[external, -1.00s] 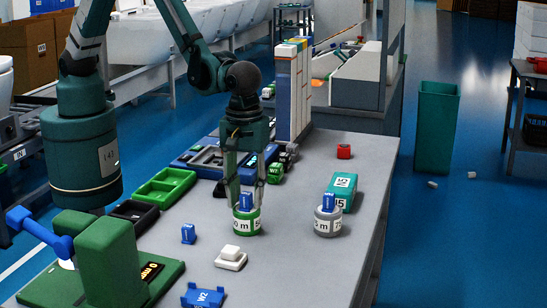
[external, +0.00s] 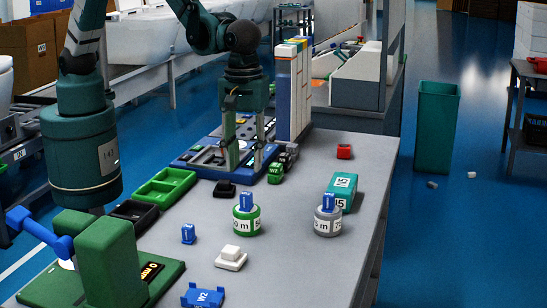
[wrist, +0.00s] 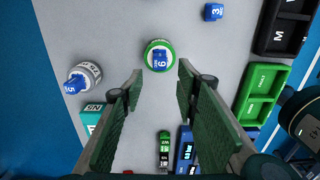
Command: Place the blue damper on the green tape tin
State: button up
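A blue damper (external: 246,201) stands upright on top of the green tape tin (external: 246,223), a green and white round tin on the grey table. In the wrist view the damper (wrist: 160,60) lies within the green rim of the tin (wrist: 149,45). My gripper (external: 244,167) is open and empty, raised behind and above the tin, apart from both. Its two fingers also show wide apart in the wrist view (wrist: 160,82). A second blue damper (external: 327,199) stands on a grey tape tin (external: 327,224) to the right. A third small blue block (external: 188,233) stands on the table at left.
A teal box (external: 342,188) stands behind the grey tin, and a red cube (external: 344,151) is farther back. A white piece (external: 231,256) and a blue holder (external: 203,295) are in front. Green trays (external: 166,186) line the left; small toy trucks (external: 278,171) stand behind.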

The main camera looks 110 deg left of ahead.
jog(key=shift+r, duration=1.2)
jog(key=s+a+r+m+t, duration=0.3)
jog(key=s+a+r+m, duration=0.5)
jog(key=s+a+r, duration=0.8)
jog(key=s+a+r+m+t, duration=0.1)
jog(key=s+a+m+t, duration=0.1)
jog(key=s+a+m, duration=0.3)
jog(key=s+a+r+m+t, duration=0.1)
jog(key=s+a+m+t, duration=0.1)
jog(key=s+a+m, duration=0.3)
jog(key=s+a, duration=0.4)
jog(key=s, duration=0.4)
jog(key=shift+r, duration=0.3)
